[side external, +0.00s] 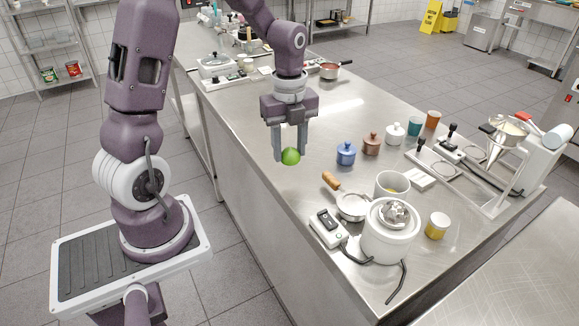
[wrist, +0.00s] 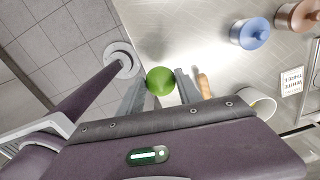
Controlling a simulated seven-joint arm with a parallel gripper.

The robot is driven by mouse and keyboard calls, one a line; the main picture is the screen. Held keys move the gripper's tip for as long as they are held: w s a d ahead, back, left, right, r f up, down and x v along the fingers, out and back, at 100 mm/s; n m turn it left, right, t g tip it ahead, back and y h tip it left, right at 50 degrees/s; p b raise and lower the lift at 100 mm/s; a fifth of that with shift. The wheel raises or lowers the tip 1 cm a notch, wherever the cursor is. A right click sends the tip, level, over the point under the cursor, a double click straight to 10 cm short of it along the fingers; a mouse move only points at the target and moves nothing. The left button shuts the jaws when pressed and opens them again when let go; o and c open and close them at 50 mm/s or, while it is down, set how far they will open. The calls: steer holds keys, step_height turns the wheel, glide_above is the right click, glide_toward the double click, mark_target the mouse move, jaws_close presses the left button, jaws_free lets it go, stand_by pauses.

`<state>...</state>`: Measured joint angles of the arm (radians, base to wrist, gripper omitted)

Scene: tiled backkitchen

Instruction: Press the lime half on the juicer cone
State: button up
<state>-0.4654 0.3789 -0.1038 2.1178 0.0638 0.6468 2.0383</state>
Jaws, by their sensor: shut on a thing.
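My gripper (side external: 290,154) is shut on the green lime half (side external: 291,157) and holds it in the air over the near-left edge of the steel counter. In the wrist view the lime half (wrist: 160,80) shows its round green skin between the fingertips (wrist: 160,88); its cut face is not visible. The white juicer (side external: 386,237) stands on the counter to the right and nearer the camera, with its ridged metal cone (side external: 396,212) on top. The lime half and the cone are well apart.
A strainer with a wooden handle (side external: 333,182) and a white cup (side external: 391,185) stand beside the juicer. A yellow jar (side external: 437,226), a switch box (side external: 327,228) and a black cable are close by. Blue (side external: 346,153) and brown (side external: 371,144) lidded pots stand behind.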

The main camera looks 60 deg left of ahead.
steer(key=shift+w+d+r, duration=0.2)
steer(key=shift+d+r, duration=0.05)
steer(key=shift+r, duration=0.4)
steer(key=shift+w+d+r, duration=0.2)
steer(key=shift+r, duration=0.4)
steer(key=w+d+r, duration=0.2)
steer(key=w+d, duration=0.3)
steer(key=d, duration=0.4)
step_height(320, 180, up, 2)
glide_above(393, 211)
steer(key=shift+d+f, duration=0.1)
steer(key=shift+f, duration=1.95)
steer(key=shift+f, duration=0.4)
steer(key=shift+r, duration=3.05)
